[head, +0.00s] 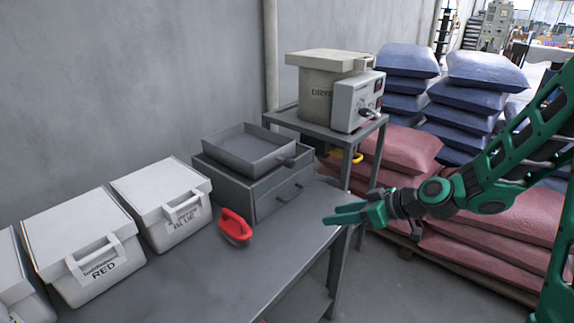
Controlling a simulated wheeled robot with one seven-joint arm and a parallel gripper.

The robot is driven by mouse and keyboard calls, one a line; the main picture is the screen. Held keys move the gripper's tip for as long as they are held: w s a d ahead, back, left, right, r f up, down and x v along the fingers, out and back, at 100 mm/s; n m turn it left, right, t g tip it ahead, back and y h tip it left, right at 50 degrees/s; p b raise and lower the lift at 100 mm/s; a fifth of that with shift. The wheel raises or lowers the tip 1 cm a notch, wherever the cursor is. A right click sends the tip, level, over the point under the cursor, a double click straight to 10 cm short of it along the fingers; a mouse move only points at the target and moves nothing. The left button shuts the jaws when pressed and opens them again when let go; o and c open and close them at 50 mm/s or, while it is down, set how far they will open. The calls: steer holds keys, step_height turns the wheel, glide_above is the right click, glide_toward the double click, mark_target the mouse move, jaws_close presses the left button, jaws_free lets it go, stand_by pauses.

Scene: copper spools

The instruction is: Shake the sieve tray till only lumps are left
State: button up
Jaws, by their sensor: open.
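The sieve tray (250,150) is a grey, shallow, square pan with a short dark handle (293,160) at its right front. It sits on top of a grey box (265,198) with a drawer and a bar handle. I see no lumps or powder in it from this angle. My green gripper (335,215) is open and empty. It points left, to the right of and in front of the tray, near the bench's right edge, apart from the tray.
A red-handled brush (236,227) lies on the grey bench (290,260). White lidded bins marked RED (85,245) and BLUE (165,200) stand at left. A dryer (320,85) stands on a metal stand (348,143) behind. Red sacks (480,225) and blue sacks (408,60) are stacked at right.

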steer(key=w+a+r+t+y, duration=0.2)
steer(key=w+a+y, duration=0.1)
steer(key=a, duration=0.2)
steer(key=m+t+y, duration=0.1)
steer(key=m+t, duration=0.1)
steer(key=t, duration=0.2)
glide_toward(293, 164)
steer(key=x, duration=1.1)
steer(key=shift+w+f, duration=0.1)
steer(key=shift+w, duration=0.1)
steer(key=shift+a, duration=0.1)
